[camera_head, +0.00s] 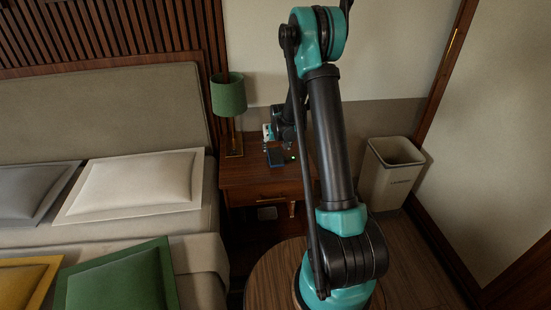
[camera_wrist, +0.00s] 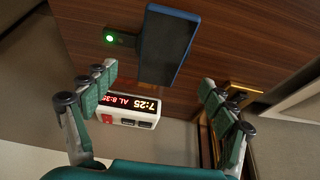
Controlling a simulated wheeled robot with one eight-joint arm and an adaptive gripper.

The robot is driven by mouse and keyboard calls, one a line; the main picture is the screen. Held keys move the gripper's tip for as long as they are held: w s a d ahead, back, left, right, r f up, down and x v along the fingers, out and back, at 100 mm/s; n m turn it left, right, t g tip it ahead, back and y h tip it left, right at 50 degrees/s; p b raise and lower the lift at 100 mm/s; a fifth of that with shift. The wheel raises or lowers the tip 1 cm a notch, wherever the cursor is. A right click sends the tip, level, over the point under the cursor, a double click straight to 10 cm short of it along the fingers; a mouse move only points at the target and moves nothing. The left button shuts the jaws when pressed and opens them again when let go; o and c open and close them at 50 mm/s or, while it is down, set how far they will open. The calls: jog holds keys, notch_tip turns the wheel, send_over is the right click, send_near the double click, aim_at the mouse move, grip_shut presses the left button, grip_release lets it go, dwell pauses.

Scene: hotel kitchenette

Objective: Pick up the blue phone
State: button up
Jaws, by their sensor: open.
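The blue phone (camera_wrist: 168,46) lies on the wooden nightstand, dark-faced with a blue edge, at the top middle of the wrist view. In the head view the phone (camera_head: 276,157) is small, on the nightstand top (camera_head: 240,171). My gripper (camera_wrist: 158,88) is open and empty, its green-padded fingers spread to either side in the wrist view. The phone lies beyond the fingertips, between their lines, and is not touched. In the head view my arm hides part of the nightstand, and the gripper is small and partly hidden.
A white digital alarm clock (camera_wrist: 130,108) stands near the phone. A small dark object with a green light (camera_wrist: 110,38) is beside the phone. A green lamp (camera_head: 229,95) stands on the nightstand's left. A bin (camera_head: 391,170) is to the right, the bed left.

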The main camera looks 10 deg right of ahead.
aim_at(276, 156)
jog(key=shift+s+x, duration=0.15)
jog(key=shift+x, duration=1.3)
jog(key=shift+s+x, duration=0.15)
jog(key=shift+x, duration=1.35)
jog(key=shift+a, duration=0.1)
jog(key=c, duration=1.4)
